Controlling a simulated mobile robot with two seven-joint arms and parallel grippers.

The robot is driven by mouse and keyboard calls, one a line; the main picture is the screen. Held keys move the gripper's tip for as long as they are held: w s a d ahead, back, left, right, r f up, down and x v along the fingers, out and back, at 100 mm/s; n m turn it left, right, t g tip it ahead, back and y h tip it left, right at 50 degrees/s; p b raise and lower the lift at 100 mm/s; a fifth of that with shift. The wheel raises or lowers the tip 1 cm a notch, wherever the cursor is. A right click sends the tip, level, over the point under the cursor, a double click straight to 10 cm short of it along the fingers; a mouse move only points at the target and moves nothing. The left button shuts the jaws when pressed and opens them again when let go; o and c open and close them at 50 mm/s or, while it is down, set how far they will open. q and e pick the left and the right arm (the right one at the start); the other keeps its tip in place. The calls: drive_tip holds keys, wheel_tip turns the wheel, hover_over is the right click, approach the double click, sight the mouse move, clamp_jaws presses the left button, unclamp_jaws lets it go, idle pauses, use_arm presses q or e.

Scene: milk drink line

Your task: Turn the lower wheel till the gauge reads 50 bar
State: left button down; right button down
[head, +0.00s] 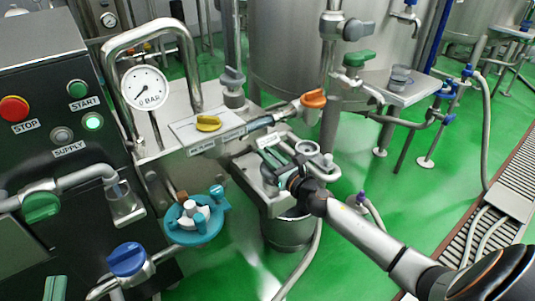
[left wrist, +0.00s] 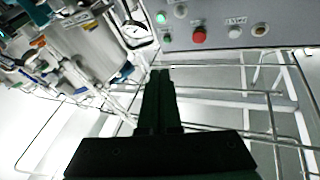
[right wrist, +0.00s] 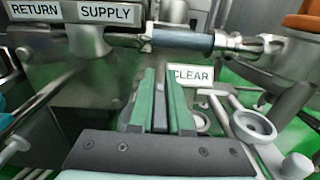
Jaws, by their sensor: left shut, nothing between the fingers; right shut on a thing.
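A teal wheel (head: 170,222) with a pale hub sits low on the pipework in the head view, in front of the dark cabinet. The round white gauge (head: 146,87), marked BAR, is above it on a bent pipe. Its needle seems to point to the lower left, but I cannot read the value. My right gripper (head: 268,150) is to the right of the wheel and apart from it, by the CLEAR label (right wrist: 191,76). Its green fingers (right wrist: 160,75) are shut on a thin dark part, mostly hidden. My left gripper (left wrist: 160,72) is shut and empty, outside the head view.
The cabinet carries a red STOP button (head: 13,109) and a green START button (head: 78,89). A yellow knob (head: 208,123), an orange handle (head: 314,99) and a blue knob (head: 127,259) stand around the wheel. Pipes crowd this area. Green floor (head: 400,190) lies open to the right.

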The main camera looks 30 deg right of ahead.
drive_tip(key=m+h+p, duration=0.1)
drive_tip(key=m+h, duration=0.1)
drive_tip(key=h, duration=0.1)
drive_tip(key=shift+d+r+h+p, duration=0.1)
drive_tip(key=shift+d+h+p, duration=0.1)
drive_tip(key=shift+h+p, duration=0.15)
drive_tip(key=m+g+h, duration=0.1)
drive_tip(key=m+h, duration=0.1)
drive_tip(key=d+m+g+h+p, duration=0.1)
drive_tip(key=m+h, duration=0.1)
drive_tip(key=h, duration=0.1)
drive_tip(key=shift+s+h, duration=0.15)
drive_tip(key=shift+h, duration=0.2)
drive_tip(key=shift+d+m+g+h, duration=0.15)
drive_tip(key=shift+m+g+h, duration=0.35)
drive_tip(key=shift+m+h, duration=0.25)
use_arm(q)
drive_tip(key=s+f+n+g+y, duration=0.1)
drive_tip(key=f+g, duration=0.3)
drive_tip(key=f, duration=0.6)
drive_tip(key=s+f+n+g+y, duration=0.2)
drive_tip(key=f+g, duration=0.2)
drive_tip(key=f, duration=0.5)
drive_tip(key=shift+s+a+f+y, duration=0.2)
drive_tip(key=shift+a+f+y, duration=0.15)
drive_tip(key=shift+y, duration=0.05)
use_arm(e)
drive_tip(key=shift+s+d+m+g+h, duration=0.15)
drive_tip(key=shift+m+g+h, duration=0.35)
drive_tip(key=shift+h, duration=0.25)
